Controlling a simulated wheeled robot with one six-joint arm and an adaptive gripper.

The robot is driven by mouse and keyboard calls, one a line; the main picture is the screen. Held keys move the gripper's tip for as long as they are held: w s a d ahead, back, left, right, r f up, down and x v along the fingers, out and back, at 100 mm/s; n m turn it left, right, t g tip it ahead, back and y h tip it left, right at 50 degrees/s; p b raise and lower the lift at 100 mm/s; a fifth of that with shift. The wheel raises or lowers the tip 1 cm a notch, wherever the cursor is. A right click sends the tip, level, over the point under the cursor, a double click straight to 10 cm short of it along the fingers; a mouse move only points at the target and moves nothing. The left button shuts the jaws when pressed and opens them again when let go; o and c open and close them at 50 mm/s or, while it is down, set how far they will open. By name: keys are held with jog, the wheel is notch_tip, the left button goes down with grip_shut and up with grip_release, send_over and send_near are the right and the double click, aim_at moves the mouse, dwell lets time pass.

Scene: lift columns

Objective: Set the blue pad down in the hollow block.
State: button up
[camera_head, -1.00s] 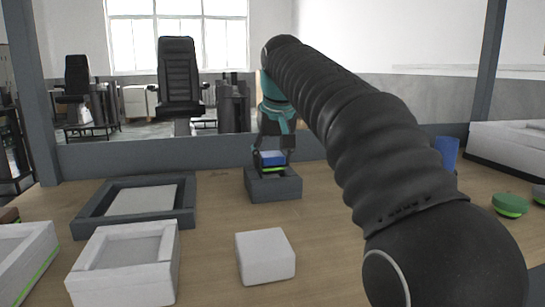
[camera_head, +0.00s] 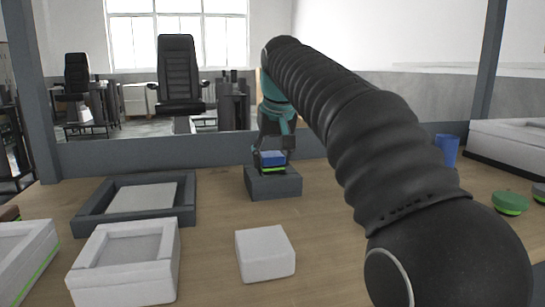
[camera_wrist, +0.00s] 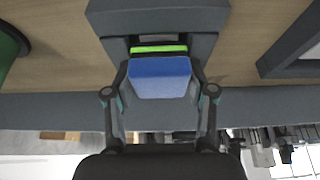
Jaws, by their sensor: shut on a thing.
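The blue pad (camera_head: 271,157) has a bright green stripe along its lower edge. It is at the dark grey hollow block (camera_head: 273,184), over or in its opening; how deep it sits I cannot tell. My gripper (camera_head: 273,150) is above the block and shut on the pad. In the wrist view the pad (camera_wrist: 160,78) is between the two fingers, with the block (camera_wrist: 205,45) just beyond it. The block's hollow is mostly hidden by the pad and fingers.
A grey tray (camera_head: 84,222) with a pale slab, a white hollow box (camera_head: 80,287) and a white block (camera_head: 265,255) stand left and in front. A green round piece (camera_head: 510,203) and a blue cup (camera_head: 447,148) are at the right. A low wall runs behind.

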jog(key=shift+f, duration=0.25)
dwell(0.3)
jog(key=o, duration=1.2)
jog(key=shift+r+p, duration=1.25)
jog(key=shift+r, duration=2.2)
